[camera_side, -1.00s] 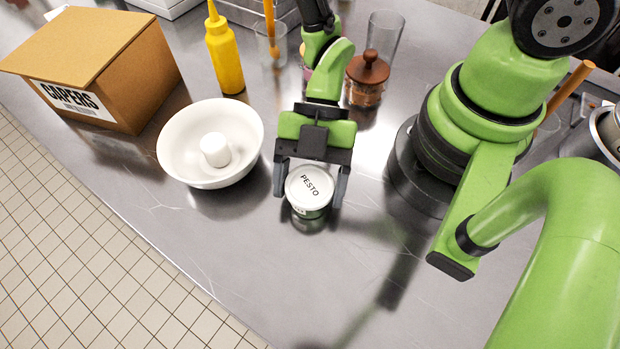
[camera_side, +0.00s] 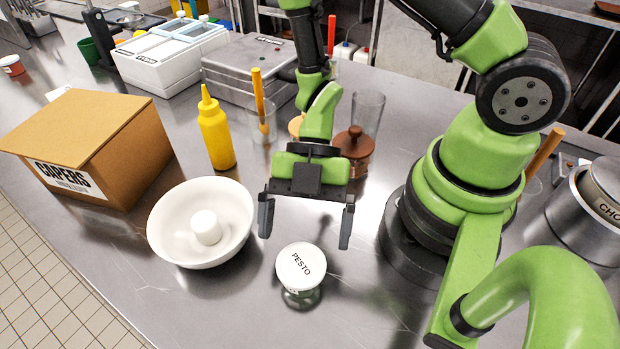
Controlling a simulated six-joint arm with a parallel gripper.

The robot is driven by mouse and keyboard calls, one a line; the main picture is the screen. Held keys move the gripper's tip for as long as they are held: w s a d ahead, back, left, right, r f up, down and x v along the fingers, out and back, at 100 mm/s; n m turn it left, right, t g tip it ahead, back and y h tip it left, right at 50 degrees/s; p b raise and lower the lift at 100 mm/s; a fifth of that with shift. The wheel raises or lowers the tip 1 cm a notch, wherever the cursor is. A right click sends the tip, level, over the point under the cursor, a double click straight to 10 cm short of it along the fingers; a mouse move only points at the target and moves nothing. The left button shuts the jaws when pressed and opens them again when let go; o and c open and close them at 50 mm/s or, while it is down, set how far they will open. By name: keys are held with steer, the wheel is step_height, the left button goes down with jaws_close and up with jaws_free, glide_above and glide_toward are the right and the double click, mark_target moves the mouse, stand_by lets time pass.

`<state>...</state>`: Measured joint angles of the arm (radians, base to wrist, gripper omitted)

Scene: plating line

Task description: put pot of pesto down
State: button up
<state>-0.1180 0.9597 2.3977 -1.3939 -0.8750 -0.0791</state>
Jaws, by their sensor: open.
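The pot of pesto (camera_side: 301,267) has a white lid marked PESTO and a greenish body. It stands upright on the steel counter (camera_side: 215,310), right of the white bowl. My gripper (camera_side: 305,232) is open and empty. Its two dark fingers are spread wide, behind and above the pot in the picture, and do not touch it.
A white bowl (camera_side: 160,232) with a white cylinder (camera_side: 207,227) inside is left of the pot. A capers box (camera_side: 95,140), a yellow squeeze bottle (camera_side: 215,132), a brown-lidded jar (camera_side: 355,148) and a clear glass (camera_side: 368,110) stand around. The front counter is clear.

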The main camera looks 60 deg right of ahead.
steer(key=v, duration=0.7)
steer(key=w+d+r+m+t+h, duration=0.4)
steer(key=w+r+m+t, duration=0.3)
steer(key=w+t, duration=0.25)
steer(key=w+d+r+m+t+h, duration=0.1)
steer(key=d+r+m+t+h, duration=0.2)
steer(key=d+r+m+h, duration=0.25)
steer(key=s+d+r+m, duration=0.2)
steer(key=s+r+m, duration=0.35)
steer(key=m, duration=0.25)
steer(key=s+a+r+m+g+y, duration=0.2)
steer(key=s+a+m, duration=0.3)
steer(key=s, duration=0.3)
steer(key=shift+s+a+r+m+y, duration=0.2)
steer(key=shift+s+a+m+y, duration=0.1)
steer(key=shift+m+y, duration=0.25)
